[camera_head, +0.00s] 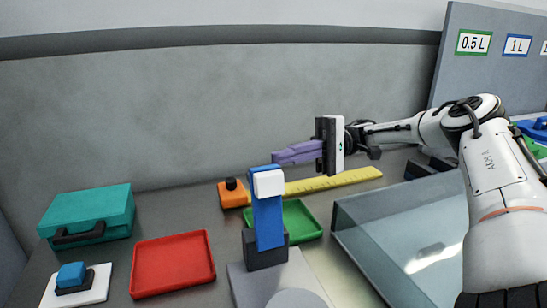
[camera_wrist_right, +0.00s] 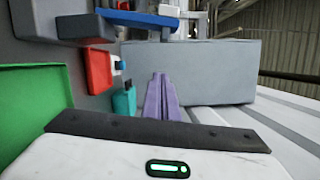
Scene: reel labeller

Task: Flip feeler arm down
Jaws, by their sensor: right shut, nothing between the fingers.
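The feeler arm seems to be the blue upright bar (camera_head: 268,222) with a white block (camera_head: 268,183) at its top. It stands up from a dark block (camera_head: 264,254) on a grey base with a round disc. My left gripper is out of view.
A green tray (camera_head: 310,223) and a yellow ruler (camera_head: 340,181) lie behind the bar. An orange block (camera_head: 232,196), red tray (camera_head: 172,265), teal case (camera_head: 90,212) and blue button (camera_head: 71,275) stand left. A clear-walled bin (camera_head: 375,255) is at the right.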

